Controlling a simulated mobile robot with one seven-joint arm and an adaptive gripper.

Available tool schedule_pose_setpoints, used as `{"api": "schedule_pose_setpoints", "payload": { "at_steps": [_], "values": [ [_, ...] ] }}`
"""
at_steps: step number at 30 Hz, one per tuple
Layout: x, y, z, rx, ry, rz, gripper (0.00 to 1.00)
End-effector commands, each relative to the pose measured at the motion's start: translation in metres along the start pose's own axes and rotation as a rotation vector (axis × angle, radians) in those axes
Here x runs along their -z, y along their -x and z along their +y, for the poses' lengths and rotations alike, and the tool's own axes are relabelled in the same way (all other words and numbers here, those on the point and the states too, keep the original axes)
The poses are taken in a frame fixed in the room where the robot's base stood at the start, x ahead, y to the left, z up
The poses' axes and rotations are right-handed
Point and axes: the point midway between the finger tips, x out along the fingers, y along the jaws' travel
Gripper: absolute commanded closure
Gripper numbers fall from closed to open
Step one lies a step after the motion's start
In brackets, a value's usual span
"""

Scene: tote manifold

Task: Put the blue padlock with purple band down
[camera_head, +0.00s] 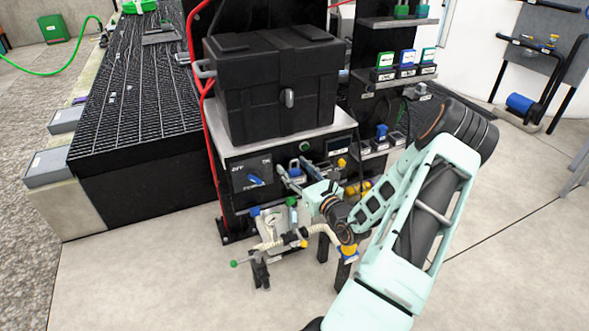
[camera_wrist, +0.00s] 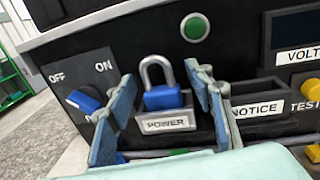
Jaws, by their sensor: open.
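The blue padlock (camera_wrist: 163,98) has a silver shackle and stands upright in a grey holder (camera_wrist: 166,122) labelled POWER on the black panel front. No purple band can be made out on it. My gripper (camera_wrist: 162,84) is open, with one finger on each side of the padlock. Gaps show between the fingers and the lock body in the wrist view. In the head view my gripper (camera_head: 292,172) reaches the panel front from the right, and the padlock is small and partly covered there.
A blue OFF/ON power knob (camera_wrist: 83,100) is left of the padlock, and a green button (camera_wrist: 195,27) is above. A NOTICE holder (camera_wrist: 259,109) and a yellow TEST knob (camera_wrist: 311,90) are to the right. A black case (camera_head: 262,95) sits on top of the panel.

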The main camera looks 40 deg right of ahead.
Motion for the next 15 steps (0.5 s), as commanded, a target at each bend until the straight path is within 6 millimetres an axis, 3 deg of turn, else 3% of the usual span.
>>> {"api": "schedule_pose_setpoints", "payload": {
  "at_steps": [5, 15],
  "values": [
    [-0.003, 0.022, -0.001, 0.002, -0.001, 0.002, 0.52],
    [-0.002, 0.094, -0.001, 0.003, -0.001, 0.002, 0.52]
  ]
}}
